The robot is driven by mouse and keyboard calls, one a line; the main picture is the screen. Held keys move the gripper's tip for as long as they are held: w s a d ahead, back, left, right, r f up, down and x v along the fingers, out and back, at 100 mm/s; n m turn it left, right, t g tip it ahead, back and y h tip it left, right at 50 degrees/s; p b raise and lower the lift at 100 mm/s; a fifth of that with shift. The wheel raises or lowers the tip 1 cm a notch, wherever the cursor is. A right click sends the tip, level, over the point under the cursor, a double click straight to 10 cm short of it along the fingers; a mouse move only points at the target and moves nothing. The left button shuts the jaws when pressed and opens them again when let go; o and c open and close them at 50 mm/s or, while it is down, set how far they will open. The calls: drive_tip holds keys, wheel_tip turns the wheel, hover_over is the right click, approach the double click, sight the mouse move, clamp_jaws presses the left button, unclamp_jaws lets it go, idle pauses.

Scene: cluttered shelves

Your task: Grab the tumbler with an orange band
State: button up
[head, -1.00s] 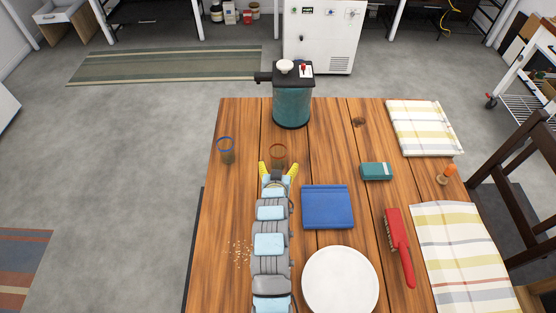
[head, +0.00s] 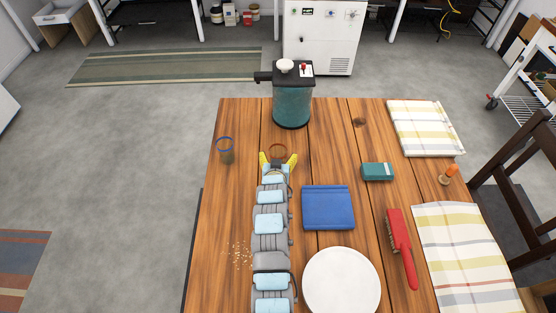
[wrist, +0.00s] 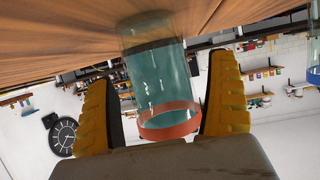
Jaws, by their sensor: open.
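The tumbler with an orange band (wrist: 160,75) is clear, tinted glass and stands on the wooden table; the wrist view shows it upside down. In the head view its banded rim (head: 278,149) shows just beyond my gripper, which hides its lower part. My gripper (head: 278,160) is open, its yellow fingers pointing at the tumbler. In the wrist view my gripper's fingers (wrist: 168,105) stand on either side of the tumbler's rim end, with a gap on each side. A second tumbler with a blue band (head: 226,152) stands to the left, and its edge shows at the wrist view's right.
A teal canister with a black lid (head: 291,105) stands behind the tumbler. A blue square item (head: 327,207), a white plate (head: 341,282), a teal box (head: 377,172) and a red brush (head: 401,247) lie to the right. Small crumbs (head: 240,255) lie left of my arm.

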drive_tip(key=c, duration=1.3)
